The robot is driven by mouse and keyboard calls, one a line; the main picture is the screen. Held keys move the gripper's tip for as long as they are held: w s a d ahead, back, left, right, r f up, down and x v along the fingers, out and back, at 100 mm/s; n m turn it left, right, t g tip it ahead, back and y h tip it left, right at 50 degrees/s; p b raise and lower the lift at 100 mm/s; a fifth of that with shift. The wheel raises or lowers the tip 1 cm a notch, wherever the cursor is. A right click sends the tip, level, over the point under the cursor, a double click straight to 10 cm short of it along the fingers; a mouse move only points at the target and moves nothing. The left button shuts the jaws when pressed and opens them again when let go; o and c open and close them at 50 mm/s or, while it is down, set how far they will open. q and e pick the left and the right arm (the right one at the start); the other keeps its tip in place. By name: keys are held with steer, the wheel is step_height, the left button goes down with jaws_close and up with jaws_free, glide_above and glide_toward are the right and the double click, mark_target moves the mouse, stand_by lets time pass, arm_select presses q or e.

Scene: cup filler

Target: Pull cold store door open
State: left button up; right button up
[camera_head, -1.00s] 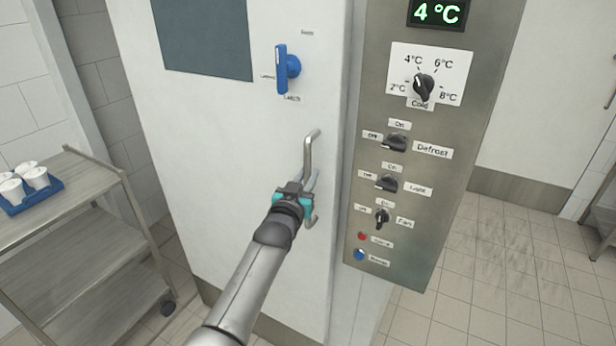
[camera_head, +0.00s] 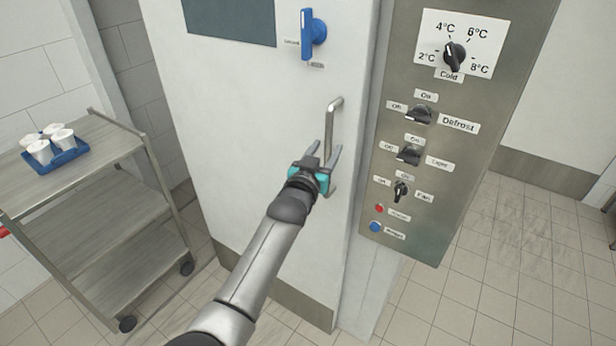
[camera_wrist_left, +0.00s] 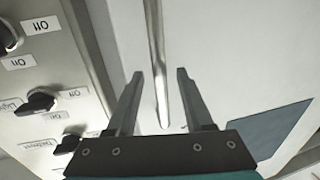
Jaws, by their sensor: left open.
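The cold store door (camera_head: 225,110) is a large pale door with a dark window panel; it looks shut or nearly so, I cannot tell exactly. Its metal bar handle (camera_head: 330,125) stands upright near the right edge. A blue latch lever (camera_head: 307,35) sits above the handle, pointing up and down. My left gripper (camera_head: 331,150) is at the handle's lower part, which it partly hides. In the left wrist view the handle (camera_wrist_left: 155,60) runs between the two open fingers (camera_wrist_left: 160,75), with gaps on both sides. My right gripper is not in view.
A steel control panel (camera_head: 440,190) with knobs and buttons stands close to the right of the door. A metal trolley (camera_head: 95,190) with a blue tray (camera_head: 60,158) of white cups stands at the left. Tiled floor (camera_head: 480,265) is free at the right.

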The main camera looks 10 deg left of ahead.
arm_select(q)
steer(key=s+a, duration=0.2)
steer(key=s, duration=1.1)
steer(key=shift+f, duration=0.1)
steer(key=s+a+f+g+b, duration=0.1)
steer(key=s+f+g+b, duration=0.25)
steer(key=f, duration=0.95)
steer(key=s+f+g+y+b, duration=0.15)
steer(key=s+f, duration=0.35)
steer(key=f, duration=0.8)
steer(key=s+a+f+g+b, duration=0.1)
steer(key=s+f+g+b, duration=0.25)
steer(key=f, duration=0.95)
steer(key=s+a+f+g+b, duration=0.1)
steer(key=s+f+g+b, duration=0.1)
steer(key=s+f, duration=0.6)
steer(key=s+a+f+g+y+b, duration=0.1)
steer(key=s+a+f+g+b, duration=0.1)
steer(key=s+f, duration=0.7)
steer(key=s+a+f+g+b, duration=0.2)
steer(key=s+f, duration=0.6)
steer(key=s, duration=0.9)
steer(key=shift+s+f+m+g+b, duration=0.3)
steer(key=shift+s+g, duration=0.1)
steer(key=shift+g, duration=0.75)
